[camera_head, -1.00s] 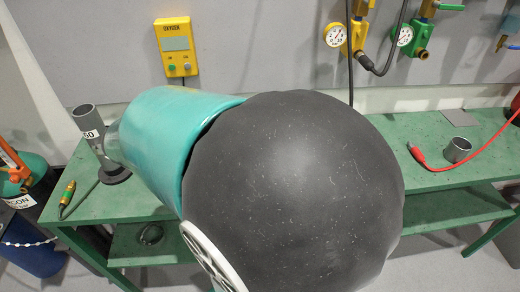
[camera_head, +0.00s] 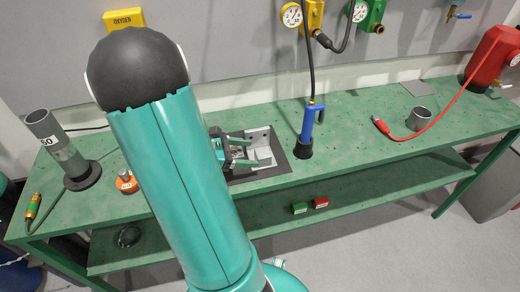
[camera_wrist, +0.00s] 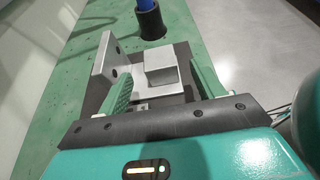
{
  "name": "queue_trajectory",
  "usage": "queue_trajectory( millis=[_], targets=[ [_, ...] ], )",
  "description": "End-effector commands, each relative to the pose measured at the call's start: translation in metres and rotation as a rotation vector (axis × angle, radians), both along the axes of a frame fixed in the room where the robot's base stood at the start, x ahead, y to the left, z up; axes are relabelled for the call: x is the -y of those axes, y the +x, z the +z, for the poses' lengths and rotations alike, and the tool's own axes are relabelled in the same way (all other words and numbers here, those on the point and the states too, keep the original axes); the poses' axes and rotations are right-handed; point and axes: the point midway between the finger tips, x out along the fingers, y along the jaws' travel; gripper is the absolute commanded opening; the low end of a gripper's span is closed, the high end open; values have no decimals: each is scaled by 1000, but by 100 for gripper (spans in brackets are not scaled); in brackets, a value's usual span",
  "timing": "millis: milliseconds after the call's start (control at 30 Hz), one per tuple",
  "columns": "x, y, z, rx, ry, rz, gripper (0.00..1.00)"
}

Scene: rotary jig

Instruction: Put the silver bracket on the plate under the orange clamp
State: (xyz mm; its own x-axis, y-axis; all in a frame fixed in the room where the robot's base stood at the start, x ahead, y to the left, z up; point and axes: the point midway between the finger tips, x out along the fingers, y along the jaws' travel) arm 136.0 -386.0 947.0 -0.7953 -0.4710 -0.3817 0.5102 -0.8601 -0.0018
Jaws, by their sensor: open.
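In the head view the bracket (camera_head: 258,137) sits on a dark flat base (camera_head: 270,171) on the green bench. My gripper (camera_head: 245,151) is at the bracket from the left. In the wrist view my gripper (camera_wrist: 160,82) is open, with its green fingers apart on either side of the silver parts. I cannot make out an orange clamp or a separate plate; my arm hides part of the bench.
A blue torch-like tool (camera_head: 309,125) in a black holder stands just right of the base. An orange weight-like object (camera_head: 127,181) and a grey tube (camera_head: 59,150) stand left of my arm. A metal cup (camera_head: 420,119) and red lead (camera_head: 432,128) lie further right.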

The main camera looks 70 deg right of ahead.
Motion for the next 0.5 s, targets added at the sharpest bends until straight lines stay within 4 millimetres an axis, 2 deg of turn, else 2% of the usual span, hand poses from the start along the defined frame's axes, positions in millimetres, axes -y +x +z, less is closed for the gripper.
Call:
queue_trajectory(
  millis=[100, 333, 500],
  targets=[
    [9, -15, -7, -1, 0, -2, 67],
    [17, -29, -15, 0, 1, -2, 67],
    [29, -50, -27, 1, 1, -3, 67]
  ],
)
